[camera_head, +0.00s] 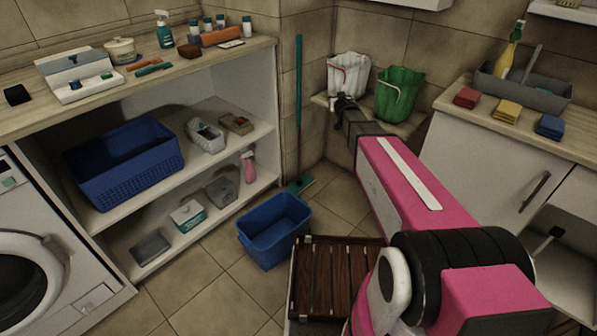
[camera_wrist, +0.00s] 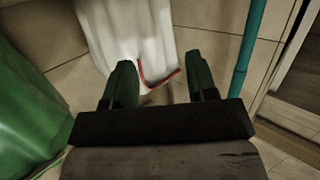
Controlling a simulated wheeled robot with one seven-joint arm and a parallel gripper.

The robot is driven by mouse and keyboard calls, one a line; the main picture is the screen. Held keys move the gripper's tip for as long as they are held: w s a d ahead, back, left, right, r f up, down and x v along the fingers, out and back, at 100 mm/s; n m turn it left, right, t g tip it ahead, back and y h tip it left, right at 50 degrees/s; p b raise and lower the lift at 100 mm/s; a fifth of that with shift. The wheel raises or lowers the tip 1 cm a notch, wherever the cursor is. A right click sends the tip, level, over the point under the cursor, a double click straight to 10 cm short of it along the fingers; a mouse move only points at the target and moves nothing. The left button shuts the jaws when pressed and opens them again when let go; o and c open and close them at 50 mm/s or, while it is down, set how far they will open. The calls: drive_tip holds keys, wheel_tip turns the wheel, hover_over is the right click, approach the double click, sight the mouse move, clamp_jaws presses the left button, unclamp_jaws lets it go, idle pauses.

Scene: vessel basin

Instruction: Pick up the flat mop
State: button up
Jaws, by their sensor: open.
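The flat mop (camera_head: 299,115) stands upright in the corner by the end of the shelf unit. It has a long thin teal handle, and its flat head (camera_head: 300,185) rests on the floor. My gripper (camera_head: 342,99) is to the right of the handle, in front of the white bucket, apart from the mop. In the wrist view my gripper (camera_wrist: 160,62) is open, with nothing between its dark green fingers. The teal mop handle (camera_wrist: 247,55) shows to the right of the fingers there.
The white bucket (camera_head: 348,72) and green bucket (camera_head: 399,92) stand on a corner ledge close to my gripper. A blue tub (camera_head: 273,230) and a dark slatted wooden piece (camera_head: 335,280) are on the floor. Counters flank both sides. Some tiled floor near the mop head is clear.

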drive_tip(key=w+a+r+n+y, duration=0.3)
drive_tip(key=w+a+y, duration=0.2)
drive_tip(key=w+a, duration=0.15)
drive_tip(key=n+y, duration=0.2)
drive_tip(key=y, duration=0.1)
approach(300, 78)
drive_tip(key=w, duration=0.3)
drive_tip(key=shift+n+g+y, duration=0.3)
drive_tip(key=shift+g, duration=0.1)
drive_tip(key=shift+s+a+x, duration=0.1)
drive_tip(key=shift+a+x, duration=0.05)
drive_tip(key=shift+x, duration=1.6)
drive_tip(key=shift+s+a+x, duration=0.1)
drive_tip(key=shift+a+x, duration=0.05)
drive_tip(key=shift+x, duration=1.6)
drive_tip(key=shift+s+a+x, duration=0.15)
drive_tip(key=shift+x, duration=1.6)
drive_tip(key=shift+c, duration=0.3)
drive_tip(key=shift+r, duration=0.1)
clamp_jaws()
